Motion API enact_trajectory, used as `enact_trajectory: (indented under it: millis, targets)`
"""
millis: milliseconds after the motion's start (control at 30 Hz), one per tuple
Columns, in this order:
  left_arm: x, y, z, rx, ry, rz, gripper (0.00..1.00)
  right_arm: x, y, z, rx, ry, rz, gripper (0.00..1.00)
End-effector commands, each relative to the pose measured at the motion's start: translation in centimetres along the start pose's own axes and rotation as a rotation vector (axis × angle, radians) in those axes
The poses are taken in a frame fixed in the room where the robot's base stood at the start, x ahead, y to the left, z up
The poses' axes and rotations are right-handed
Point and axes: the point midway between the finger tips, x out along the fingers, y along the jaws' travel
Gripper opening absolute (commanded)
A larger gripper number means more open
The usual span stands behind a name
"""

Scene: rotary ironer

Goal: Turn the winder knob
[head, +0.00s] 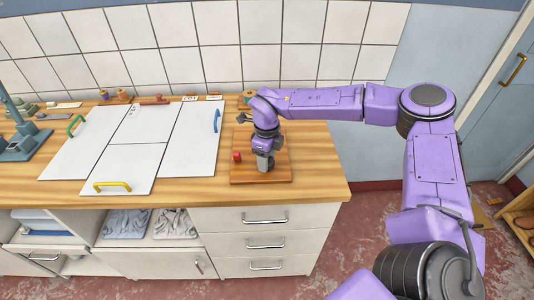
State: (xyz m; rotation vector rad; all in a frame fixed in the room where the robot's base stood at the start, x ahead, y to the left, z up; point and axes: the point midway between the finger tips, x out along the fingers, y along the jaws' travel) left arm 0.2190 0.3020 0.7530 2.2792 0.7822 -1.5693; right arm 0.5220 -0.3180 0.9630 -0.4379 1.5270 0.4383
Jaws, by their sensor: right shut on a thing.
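My right gripper (265,164) points down over a brown wooden board (281,175) at the right end of the worktop. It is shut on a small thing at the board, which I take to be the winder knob. The fingers hide most of it, so its shape and angle cannot be told. A small red piece (236,157) stands at the board's left side, just left of the gripper and apart from the fingers. My left gripper is not in view.
White panels with a green handle (76,125), a yellow handle (112,186) and a blue handle (217,121) cover the worktop's left and middle. A blue-grey device (20,145) stands far left. Spools (123,95) line the tiled wall. Bare wood (318,175) lies right of the board.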

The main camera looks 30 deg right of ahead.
Motion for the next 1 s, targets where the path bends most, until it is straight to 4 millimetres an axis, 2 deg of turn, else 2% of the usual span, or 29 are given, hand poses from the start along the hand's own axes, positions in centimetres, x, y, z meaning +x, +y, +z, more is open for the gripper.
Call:
enact_trajectory:
  millis: [367,900,933,1000]
  targets:
    - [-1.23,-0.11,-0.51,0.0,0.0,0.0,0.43,-0.13,-0.03,0.02,-0.158,0.0,-0.001,0.18]
    - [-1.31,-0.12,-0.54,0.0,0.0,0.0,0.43,-0.02,-0.06,0.0,-0.183,0.0,-0.001,0.18]
    - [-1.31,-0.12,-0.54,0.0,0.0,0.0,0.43,-0.02,-0.05,0.0,-0.183,0.0,-0.001,0.52]
    - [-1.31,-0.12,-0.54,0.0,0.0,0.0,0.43,-0.01,-0.05,0.0,-0.183,0.0,-0.001,0.74]
